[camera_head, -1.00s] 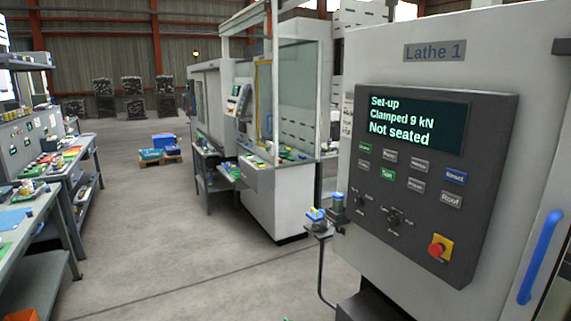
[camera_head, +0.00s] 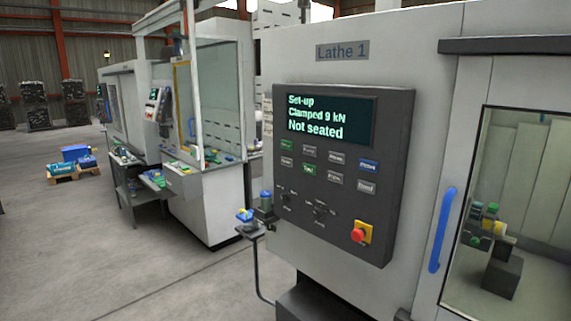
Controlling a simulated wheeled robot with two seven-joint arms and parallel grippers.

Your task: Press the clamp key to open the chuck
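The control panel (camera_head: 343,172) of Lathe 1 is a dark box on the machine's pale front, right of centre. Its screen (camera_head: 331,119) reads "Set-up", "Clamped 9 kN" and "Not seated". Below it are two rows of small keys, among them a green key (camera_head: 286,145), a second green key (camera_head: 308,168) and a blue key (camera_head: 369,166). The labels are too small to tell which is the clamp key. A red emergency button (camera_head: 359,235) on yellow is at the lower right. I cannot make out the chuck. Neither gripper is in view.
A blue door handle (camera_head: 442,230) stands right of the panel, beside a window (camera_head: 530,200) showing coloured tooling inside. A small bracket shelf (camera_head: 250,234) juts out at the panel's lower left. A second machine (camera_head: 215,200) stands behind on the left.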

